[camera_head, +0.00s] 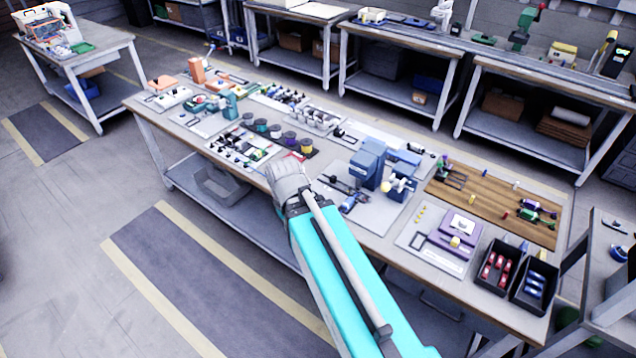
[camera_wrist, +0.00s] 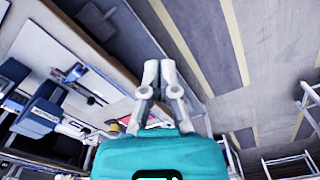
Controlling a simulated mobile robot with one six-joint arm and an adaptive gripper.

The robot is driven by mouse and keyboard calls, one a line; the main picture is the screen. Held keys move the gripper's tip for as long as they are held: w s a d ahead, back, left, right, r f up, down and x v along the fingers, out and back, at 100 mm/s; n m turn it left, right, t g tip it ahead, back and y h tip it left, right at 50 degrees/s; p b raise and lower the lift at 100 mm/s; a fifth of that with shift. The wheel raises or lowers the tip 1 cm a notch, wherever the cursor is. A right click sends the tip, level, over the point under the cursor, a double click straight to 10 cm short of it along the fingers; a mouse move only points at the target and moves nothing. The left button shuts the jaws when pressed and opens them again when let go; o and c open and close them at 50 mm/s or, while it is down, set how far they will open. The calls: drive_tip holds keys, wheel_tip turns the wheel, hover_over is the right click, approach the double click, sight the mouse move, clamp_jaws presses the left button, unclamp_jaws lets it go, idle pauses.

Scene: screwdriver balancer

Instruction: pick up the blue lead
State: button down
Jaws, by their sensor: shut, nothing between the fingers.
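I cannot make out a blue lead for certain in either view. My gripper (camera_head: 285,172) is over the front edge of the long workbench (camera_head: 225,187) in the head view, beside the kit of small parts. In the wrist view my gripper (camera_wrist: 159,68) has its two grey fingers close together with nothing between them. Beyond the fingertips there are the bench edge and the floor. My arm and gripper hide part of the bench front in the head view.
A blue machine (camera_head: 368,163) stands on a pale board right of my gripper. Several dark round pots (camera_head: 275,131) stand behind it. Two black bins (camera_head: 497,268) (camera_head: 535,286) with red and blue parts are at the right end. The floor in front is clear.

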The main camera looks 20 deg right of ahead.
wheel_tip(320, 180, down, 4)
drive_tip(key=b, duration=0.3)
drive_tip(key=shift+f+b, duration=0.25)
drive_tip(key=shift+b, duration=0.1)
